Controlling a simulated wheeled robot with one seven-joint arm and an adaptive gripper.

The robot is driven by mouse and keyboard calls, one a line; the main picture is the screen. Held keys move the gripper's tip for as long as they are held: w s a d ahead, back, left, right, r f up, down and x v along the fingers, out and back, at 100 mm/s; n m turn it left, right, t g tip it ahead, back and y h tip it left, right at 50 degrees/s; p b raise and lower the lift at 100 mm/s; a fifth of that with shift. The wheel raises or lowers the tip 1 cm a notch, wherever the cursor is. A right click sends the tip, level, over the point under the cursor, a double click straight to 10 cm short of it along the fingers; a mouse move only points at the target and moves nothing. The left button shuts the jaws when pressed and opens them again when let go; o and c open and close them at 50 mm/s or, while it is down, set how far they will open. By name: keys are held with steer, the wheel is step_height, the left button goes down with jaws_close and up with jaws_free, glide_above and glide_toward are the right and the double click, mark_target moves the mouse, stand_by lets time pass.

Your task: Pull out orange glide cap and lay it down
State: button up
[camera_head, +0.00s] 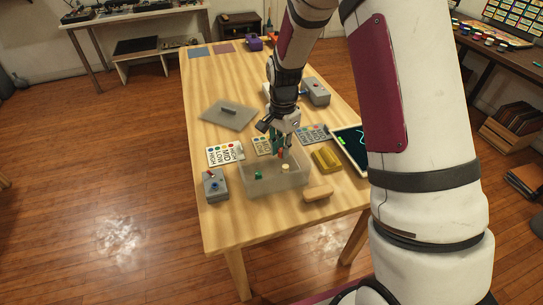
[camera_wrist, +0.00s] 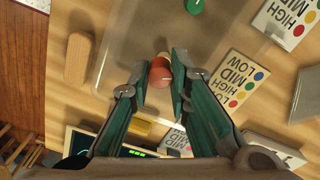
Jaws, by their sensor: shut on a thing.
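My gripper (camera_head: 280,151) points down over the back part of a translucent tray (camera_head: 262,192) on the wooden table. In the wrist view, my gripper (camera_wrist: 162,78) is shut on the round orange cap (camera_wrist: 160,72), which sits between the two green fingers. The cap shows only as a small reddish spot in the head view (camera_head: 281,155). A cream cap (camera_head: 285,167) and a green cap (camera_head: 258,175) are in the tray. The green cap also shows at the top of the wrist view (camera_wrist: 194,5). I cannot tell whether the orange cap is clear of the tray floor.
Label cards (camera_head: 225,154) lie behind the tray. A grey box with a red knob (camera_head: 215,186) stands at its left. A yellow block (camera_head: 326,160), a wooden block (camera_head: 318,193) and a dark screen (camera_head: 350,143) are at its right. A grey lid (camera_head: 228,115) lies further back.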

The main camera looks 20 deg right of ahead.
mark_target(272, 174)
steer(key=f+m+b, duration=0.1)
steer(key=w+a+f+m+b, duration=0.1)
steer(key=m, duration=0.1)
steer(key=a+f+m, duration=0.1)
steer(key=m, duration=0.1)
steer(key=shift+w+a+f+b, duration=0.1)
steer(key=shift+w+f+b, duration=0.2)
steer(key=shift+w+b, duration=0.1)
steer(key=shift+f+b, duration=1.6)
steer(key=shift+f, duration=1.3)
steer(key=o, duration=0.8)
steer(key=shift+r, duration=0.1)
step_height(272, 174, up, 12)
steer(key=shift+f, duration=0.1)
